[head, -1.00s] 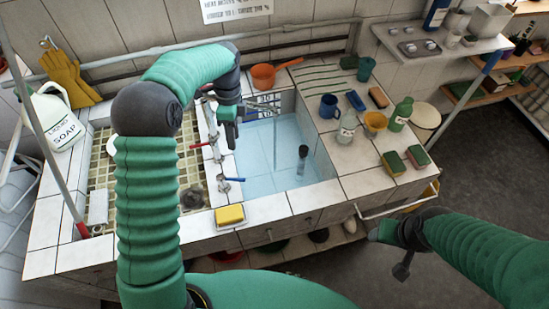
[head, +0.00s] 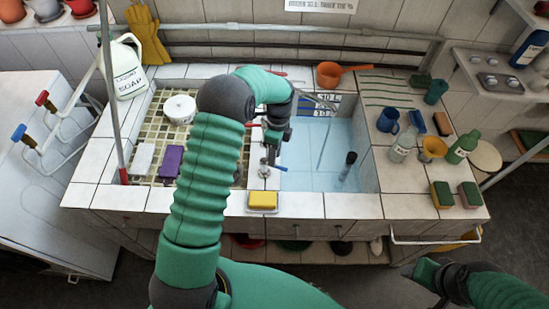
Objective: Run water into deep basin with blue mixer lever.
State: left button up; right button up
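The deep basin (head: 300,180) is pale blue inside, with a dark bottle-like object (head: 347,165) in it. A spout (head: 318,101) reaches over it, and a thin pale streak like running water (head: 324,140) drops from it. The blue mixer lever (head: 273,166) sticks out to the right at the near end of the divider between the basins. My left gripper (head: 272,142) points down just behind the lever, above the divider; contact is unclear, as are its fingers. A red lever (head: 248,125) is partly covered by my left arm. My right gripper (head: 425,273) is low in front of the counter.
A yellow sponge (head: 263,200) lies on the front ledge. Cups, bottles and sponges crowd the right counter. An orange pan (head: 330,75) sits behind the deep basin.

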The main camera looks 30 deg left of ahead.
aim_at(286, 169)
pick_arm(q)
jog(key=shift+y, duration=0.3)
jog(key=d, duration=0.2)
jog(key=d+f, duration=0.1)
jog(key=d, duration=0.2)
jog(key=shift+s+f, duration=0.1)
jog(key=shift+s, duration=0.05)
jog(key=a, duration=0.3)
jog(key=shift+s+a+f, duration=0.1)
jog(key=shift+a+f, duration=0.15)
jog(key=shift+f, duration=0.15)
grip_shut()
jog(key=shift+d+r, duration=0.25)
jog(key=shift+d, duration=0.7)
jog(key=shift+a, duration=0.2)
pick_arm(e)
jog(key=d, duration=0.2)
jog(key=shift+s+d, duration=0.15)
jog(key=shift+d, duration=0.2)
jog(key=shift+d, duration=0.1)
